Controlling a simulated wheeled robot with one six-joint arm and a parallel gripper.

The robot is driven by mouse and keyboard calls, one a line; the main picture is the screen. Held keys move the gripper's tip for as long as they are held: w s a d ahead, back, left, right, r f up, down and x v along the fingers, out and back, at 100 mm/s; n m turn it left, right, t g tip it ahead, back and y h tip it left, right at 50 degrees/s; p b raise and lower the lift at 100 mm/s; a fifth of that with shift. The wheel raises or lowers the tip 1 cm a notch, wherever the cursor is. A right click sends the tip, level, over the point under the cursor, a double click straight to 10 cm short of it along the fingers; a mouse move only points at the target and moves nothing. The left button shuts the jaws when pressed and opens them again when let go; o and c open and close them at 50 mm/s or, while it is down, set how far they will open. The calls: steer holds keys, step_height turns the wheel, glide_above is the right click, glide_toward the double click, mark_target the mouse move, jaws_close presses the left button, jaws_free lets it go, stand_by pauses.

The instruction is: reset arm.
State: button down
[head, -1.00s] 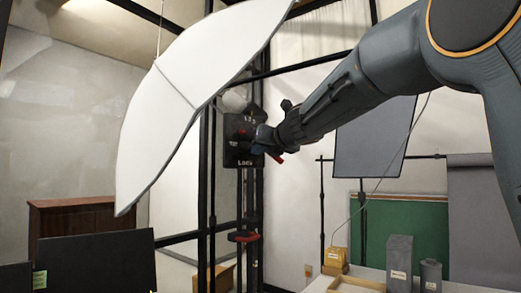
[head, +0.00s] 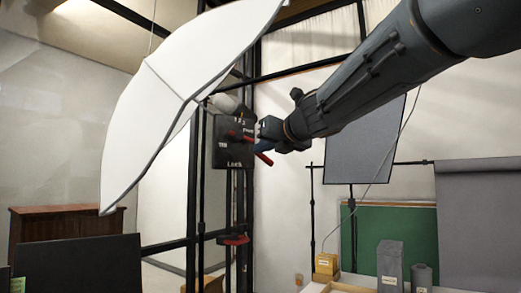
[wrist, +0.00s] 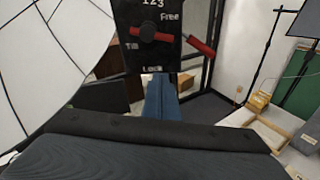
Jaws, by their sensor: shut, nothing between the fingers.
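My arm reaches in from the upper right in the head view. My gripper (head: 262,140) is at its end, close to a black control box (head: 226,150) with white lettering, a red knob and a red lever. In the wrist view my gripper (wrist: 160,80) shows as blue fingers together, with nothing between them. The black box (wrist: 150,52) is just beyond and above the fingertips there. Its markings include "123", "Free" and "Lock". The red lever (wrist: 201,47) slants at its right side. I cannot tell whether the fingers touch the box.
A large white umbrella (head: 165,95) hangs left of the box, close to it. Black posts (head: 196,215) stand below. A grey panel (head: 362,140) hangs behind my arm. A table at lower right bears a yellow box (head: 326,264) and grey boxes (head: 390,265). A brown cabinet (head: 60,225) stands left.

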stand_by(0.3)
